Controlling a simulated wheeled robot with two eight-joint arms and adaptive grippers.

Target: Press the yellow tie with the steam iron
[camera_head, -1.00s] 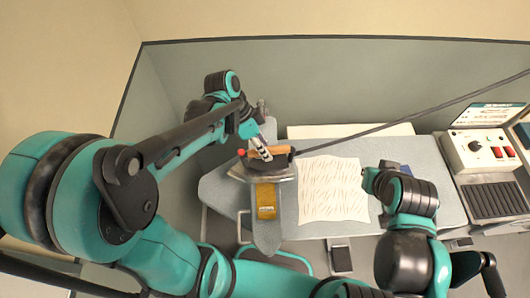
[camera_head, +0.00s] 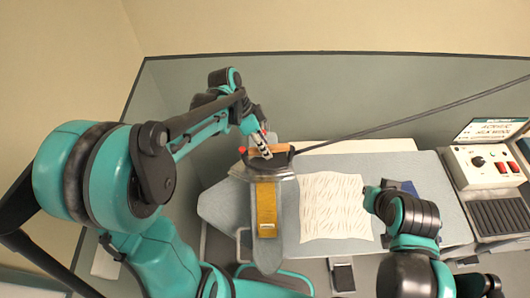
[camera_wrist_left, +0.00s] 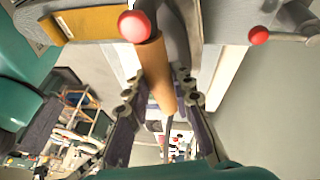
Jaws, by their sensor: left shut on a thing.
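The steam iron (camera_head: 286,171) stands on the narrow part of the ironing board, with its orange-brown handle across the top. My left gripper (camera_head: 264,153) is shut on that handle, which also shows between the fingers in the left wrist view (camera_wrist_left: 157,75). The yellow tie (camera_head: 266,210) lies lengthwise on the board, running toward me from the iron's near edge. Its far end is hidden by the iron. The tie also shows at the top left of the left wrist view (camera_wrist_left: 95,23). My right arm is at the right in the head view; its jaws cannot be made out.
The grey ironing board (camera_head: 222,205) carries a cream patterned cloth (camera_head: 334,207) right of the tie. A dark cable (camera_head: 400,120) runs from the iron to the upper right. A control unit (camera_head: 485,165) with red switches stands at the right. A dark blue item lies beyond my right arm.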

